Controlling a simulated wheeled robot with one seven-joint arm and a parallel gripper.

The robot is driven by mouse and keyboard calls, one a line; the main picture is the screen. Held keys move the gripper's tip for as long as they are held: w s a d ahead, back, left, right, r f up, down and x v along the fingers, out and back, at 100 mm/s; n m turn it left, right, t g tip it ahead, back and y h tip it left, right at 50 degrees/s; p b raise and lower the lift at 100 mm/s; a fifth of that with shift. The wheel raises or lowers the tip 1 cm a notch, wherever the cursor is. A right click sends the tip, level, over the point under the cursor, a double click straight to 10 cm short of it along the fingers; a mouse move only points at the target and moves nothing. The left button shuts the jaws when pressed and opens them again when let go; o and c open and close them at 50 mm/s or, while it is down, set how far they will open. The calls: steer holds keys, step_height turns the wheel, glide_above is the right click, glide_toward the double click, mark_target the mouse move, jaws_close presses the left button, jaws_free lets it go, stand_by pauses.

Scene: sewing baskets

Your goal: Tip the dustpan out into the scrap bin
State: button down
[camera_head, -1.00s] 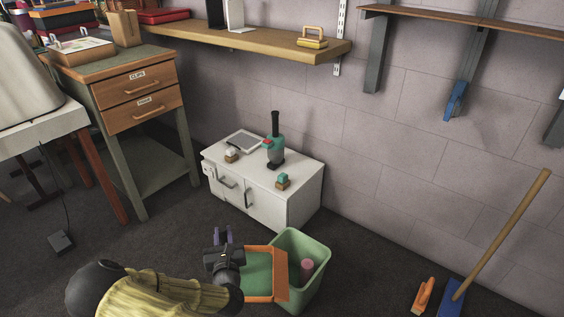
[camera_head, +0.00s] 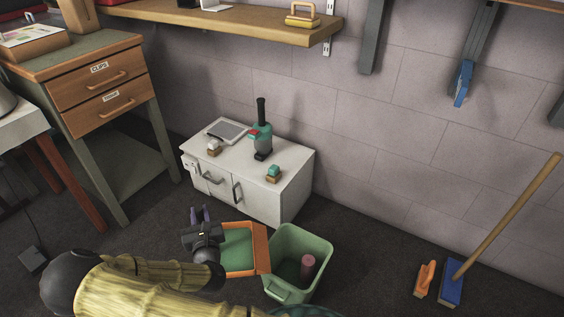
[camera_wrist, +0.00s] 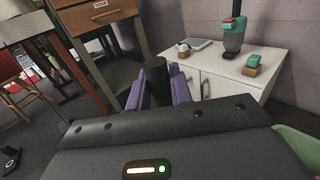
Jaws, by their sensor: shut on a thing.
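The dustpan (camera_head: 239,262) has an orange rim and a green inside. In the head view it is beside the scrap bin's left side, its lip close to the bin's rim; whether they touch I cannot tell. No loose scraps show in the visible part of the pan. The scrap bin (camera_head: 318,268) is light green, upright and open-topped, with a dull pink cylinder (camera_head: 307,268) inside. My gripper (camera_head: 201,214), with purple fingers, is shut on the dustpan. In the wrist view, the fingers (camera_wrist: 157,92) stand either side of a dark upright piece; the pan is hidden there.
A low white cabinet (camera_head: 270,205) stands behind the bin, with a teal-and-black device (camera_head: 262,135) and small blocks on top. A drawer unit (camera_head: 120,95) is at left. A hand brush (camera_head: 425,279) and a blue broom (camera_head: 451,284) stand right of the bin. Floor between is clear.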

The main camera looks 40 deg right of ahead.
steer(key=shift+d+r, duration=0.1)
steer(key=w+d+r+m+g+h, duration=0.25)
steer(key=d+m+h, duration=0.2)
steer(key=d, duration=0.25)
steer(key=w+d+r+m+g+h, duration=0.1)
steer(key=d+r+m+g+h, duration=0.15)
steer(key=d+g+h, duration=0.4)
steer(key=s+d+f+m+g+h, duration=0.1)
steer(key=s+d+f+m+g, duration=0.1)
steer(key=d+m+g, duration=0.7)
steer(key=shift+s+d+f+m+g, duration=0.15)
steer(key=shift+s+d+m+g, duration=0.8)
steer(key=shift+d, duration=3.45)
steer(key=shift+w+n+g, duration=0.3)
steer(key=shift+n+g, duration=0.05)
steer(key=shift+n, duration=0.3)
